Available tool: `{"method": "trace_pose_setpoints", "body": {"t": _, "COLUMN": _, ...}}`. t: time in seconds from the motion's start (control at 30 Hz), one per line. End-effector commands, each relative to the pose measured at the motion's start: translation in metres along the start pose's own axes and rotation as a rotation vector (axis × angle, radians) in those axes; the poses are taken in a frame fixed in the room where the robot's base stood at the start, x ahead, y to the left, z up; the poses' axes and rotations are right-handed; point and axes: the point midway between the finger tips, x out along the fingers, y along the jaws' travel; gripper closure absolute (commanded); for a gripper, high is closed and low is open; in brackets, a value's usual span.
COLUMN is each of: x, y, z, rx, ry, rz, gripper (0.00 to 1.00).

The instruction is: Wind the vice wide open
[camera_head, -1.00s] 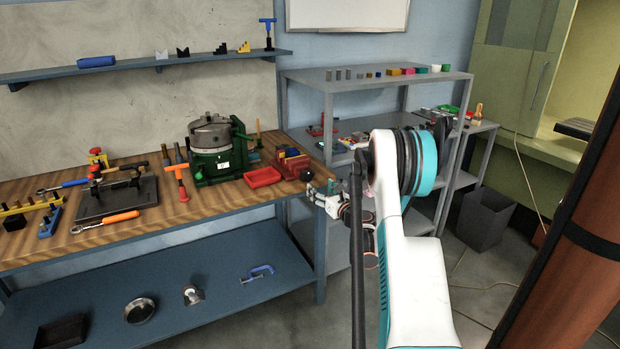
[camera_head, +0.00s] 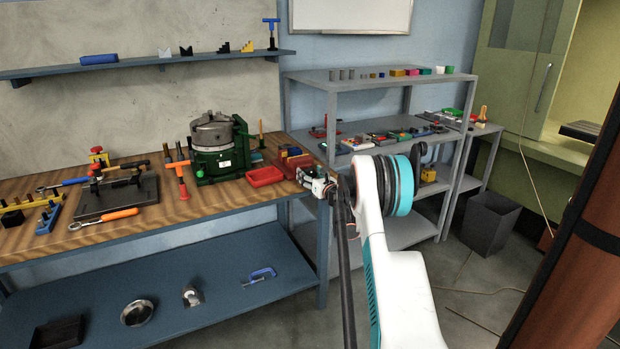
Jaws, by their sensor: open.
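A small red vice (camera_head: 291,163) sits at the right end of the wooden workbench, with a blue block showing at its top. Its jaw gap is too small to make out. My gripper (camera_head: 304,177) is at the bench's right front corner, just in front and to the right of the vice. It is open, and its fingers are close to the near end of the vice. The dark knob on that end is hidden behind my gripper now. I cannot tell whether the fingers touch it.
A red tray (camera_head: 264,177) lies left of the vice, and a green machine with a grey chuck (camera_head: 213,150) stands behind it. An orange T-handle tool (camera_head: 181,178) stands further left. A grey shelf unit (camera_head: 360,87) stands right of the bench. Clear floor lies in front.

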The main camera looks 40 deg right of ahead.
Motion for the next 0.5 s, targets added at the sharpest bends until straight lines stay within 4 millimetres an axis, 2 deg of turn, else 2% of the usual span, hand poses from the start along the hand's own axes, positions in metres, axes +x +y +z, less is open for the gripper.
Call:
{"method": "trace_pose_setpoints", "body": {"t": 0.37, "x": 0.0059, "y": -0.0001, "z": 0.0005, "rx": 0.0, "ry": 0.0, "rz": 0.0, "gripper": 0.36}}
{"method": "trace_pose_setpoints", "body": {"t": 0.5, "x": 0.0058, "y": -0.0001, "z": 0.0004, "rx": 0.0, "ry": 0.0, "rz": 0.0, "gripper": 0.65}}
